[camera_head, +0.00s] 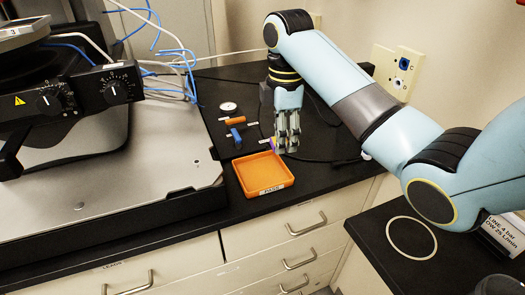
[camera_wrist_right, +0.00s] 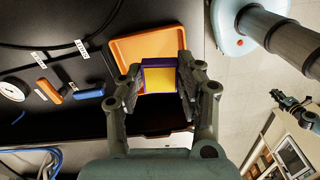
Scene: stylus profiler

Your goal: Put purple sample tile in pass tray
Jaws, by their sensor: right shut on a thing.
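The purple sample tile (camera_wrist_right: 160,77), with a yellow face, is held between the fingers of my right gripper (camera_wrist_right: 158,92) in the right wrist view. In the head view only a sliver of purple (camera_head: 272,143) shows at the left side of my right gripper (camera_head: 287,150), which points down over the black bench. The pass tray (camera_head: 246,181) is orange, square and shallow, with a white label on its front. It sits just in front and left of the gripper. The wrist view shows part of the tray (camera_wrist_right: 150,47) beyond the tile. My left gripper is not seen.
The large profiler base (camera_head: 165,190) stands at left. A black cable (camera_head: 330,160) crosses the bench at right.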

